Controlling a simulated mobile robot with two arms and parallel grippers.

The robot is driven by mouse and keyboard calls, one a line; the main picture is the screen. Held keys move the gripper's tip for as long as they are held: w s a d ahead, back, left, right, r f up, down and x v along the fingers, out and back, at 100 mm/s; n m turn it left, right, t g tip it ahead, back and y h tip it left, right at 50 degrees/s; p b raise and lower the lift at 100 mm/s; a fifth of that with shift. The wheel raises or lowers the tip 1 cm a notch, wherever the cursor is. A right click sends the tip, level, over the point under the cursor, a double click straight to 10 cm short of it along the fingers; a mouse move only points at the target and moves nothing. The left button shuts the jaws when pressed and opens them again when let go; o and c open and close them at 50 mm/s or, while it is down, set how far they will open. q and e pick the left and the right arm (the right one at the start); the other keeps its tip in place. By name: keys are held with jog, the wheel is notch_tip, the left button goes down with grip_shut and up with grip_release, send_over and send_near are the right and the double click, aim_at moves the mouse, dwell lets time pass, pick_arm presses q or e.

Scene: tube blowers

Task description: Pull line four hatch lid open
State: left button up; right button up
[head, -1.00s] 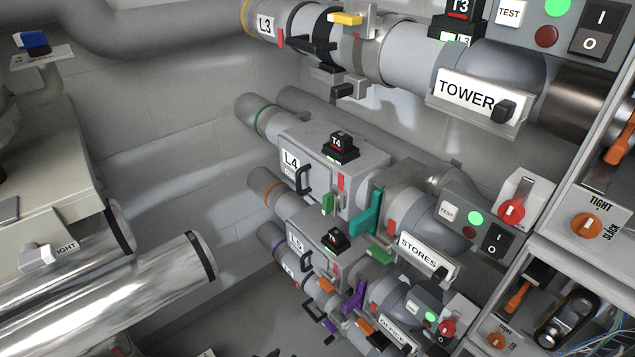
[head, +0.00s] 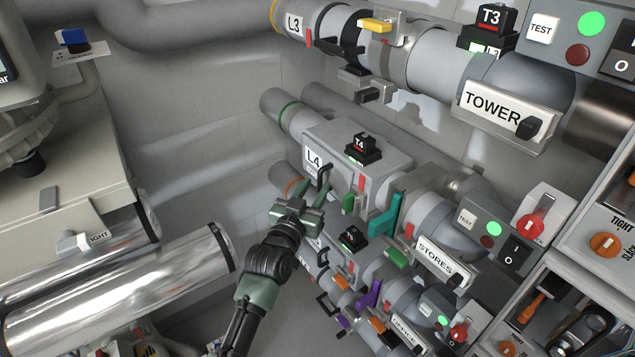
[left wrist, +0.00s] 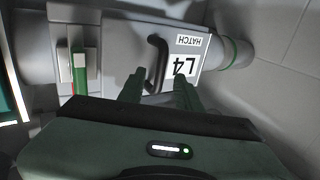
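The line four hatch lid (head: 345,160) is a grey box face on the L4 pipe, and it looks closed. Its label reads "L4 HATCH" in the left wrist view (left wrist: 188,58). A black bar handle (head: 323,178) stands out from the lid; it also shows in the left wrist view (left wrist: 158,62). My left gripper (head: 306,195) is just in front of the handle. In the left wrist view its two green fingers (left wrist: 158,88) are apart, with the handle's near end between them. They do not clasp it. My right gripper is not in view.
A green latch (head: 349,204) and a teal lever (head: 384,216) sit to the right of the handle. The L5 line (head: 322,250) runs just below. The L3 pipe (head: 345,32) is above. Shiny cylinders (head: 150,275) lie at lower left.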

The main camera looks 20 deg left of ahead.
pick_arm(q)
jog(key=shift+w+d, duration=0.1)
jog(key=shift+w, duration=0.95)
grip_shut()
dwell(0.7)
